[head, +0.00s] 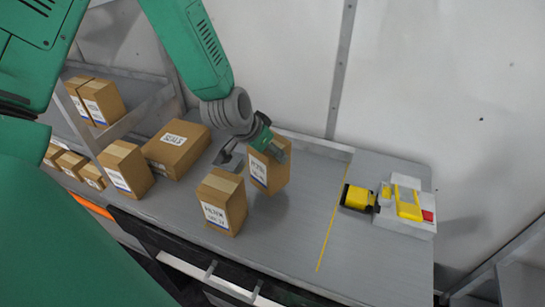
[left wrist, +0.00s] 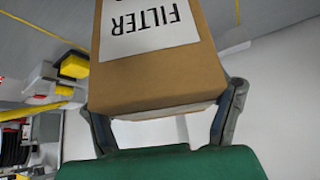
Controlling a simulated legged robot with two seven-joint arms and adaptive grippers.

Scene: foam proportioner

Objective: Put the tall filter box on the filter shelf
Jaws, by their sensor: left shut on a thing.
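My left gripper (head: 268,140) is shut on a tall brown cardboard box (head: 270,172), and a shadow beneath suggests it is held above the grey bench. In the left wrist view the gripper's fingers (left wrist: 168,112) flank the end of this box (left wrist: 160,82), whose white label reads FILTER upside down. Another upright box (head: 222,204) stands on the bench just in front, its label too small to read surely. A grey shelf unit (head: 150,112) stands at the left; I cannot tell which level is the filter shelf. My right gripper is not in view.
A flat box marked SEALS (head: 177,146) and an upright box (head: 126,170) stand on the bench left of the gripper. Two boxes (head: 95,100) and several small ones (head: 70,163) sit at the shelf unit. Yellow and white equipment (head: 405,205) lies right of a yellow line.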

